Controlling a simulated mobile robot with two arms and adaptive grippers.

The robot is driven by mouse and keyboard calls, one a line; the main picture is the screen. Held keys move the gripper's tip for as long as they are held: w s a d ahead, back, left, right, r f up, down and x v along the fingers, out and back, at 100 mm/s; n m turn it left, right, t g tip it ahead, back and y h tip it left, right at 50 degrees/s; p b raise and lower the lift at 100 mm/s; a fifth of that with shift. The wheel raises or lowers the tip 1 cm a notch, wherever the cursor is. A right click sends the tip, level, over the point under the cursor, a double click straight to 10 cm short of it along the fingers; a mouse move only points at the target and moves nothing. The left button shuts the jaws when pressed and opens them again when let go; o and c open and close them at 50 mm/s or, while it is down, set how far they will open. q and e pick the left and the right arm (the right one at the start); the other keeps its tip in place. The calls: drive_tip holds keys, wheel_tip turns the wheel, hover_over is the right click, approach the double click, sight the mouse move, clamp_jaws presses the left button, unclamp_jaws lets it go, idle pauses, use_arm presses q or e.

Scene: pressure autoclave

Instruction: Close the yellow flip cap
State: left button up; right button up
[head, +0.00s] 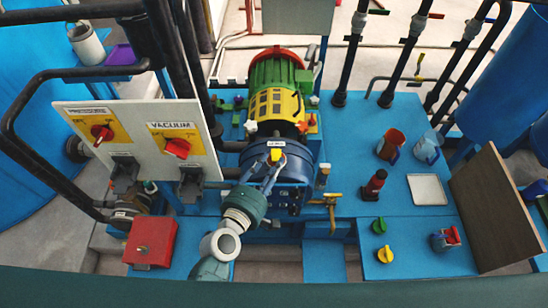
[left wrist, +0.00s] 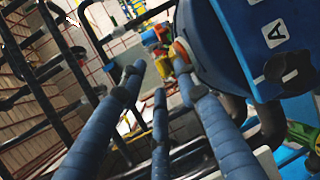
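A small yellow cap (head: 276,155) shows on top of the blue round housing (head: 285,180) in the head view, under a small white label. I cannot tell whether it is open or closed. My left gripper (head: 270,172) is just below it, with its thin dark fingers close to the cap; contact cannot be told. In the left wrist view the blue, rod-like fingers (left wrist: 158,88) stand apart with nothing seen held between them. A blue housing marked A (left wrist: 250,35) is close at their upper right. My right gripper is out of view.
A control panel with red knobs (head: 140,135) stands left of my arm, above a red box (head: 151,242). A loose yellow knob (head: 385,254), a green knob (head: 378,225), mugs (head: 391,144) and a white tray (head: 427,189) are on the blue table at right.

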sight(280, 153)
use_arm(q)
drive_tip(key=shift+x, duration=1.25)
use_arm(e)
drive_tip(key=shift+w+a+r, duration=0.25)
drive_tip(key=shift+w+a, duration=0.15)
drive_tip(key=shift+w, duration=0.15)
use_arm(q)
clamp_jaws()
drive_tip(key=shift+f, duration=0.1)
drive_tip(key=t+b, duration=0.1)
drive_tip(key=b, duration=0.4)
drive_tip(key=f+t+b, duration=0.1)
drive_tip(key=b, duration=0.5)
drive_tip(key=shift+s+f+m+h, duration=0.15)
drive_tip(key=shift+f+m+h, duration=0.15)
drive_tip(key=shift+m, duration=0.1)
drive_tip(key=shift+r+t+h+b, duration=0.1)
drive_tip(key=shift+t+h+b, duration=0.2)
drive_tip(key=shift+b, duration=0.1)
drive_tip(key=shift+r, duration=0.1)
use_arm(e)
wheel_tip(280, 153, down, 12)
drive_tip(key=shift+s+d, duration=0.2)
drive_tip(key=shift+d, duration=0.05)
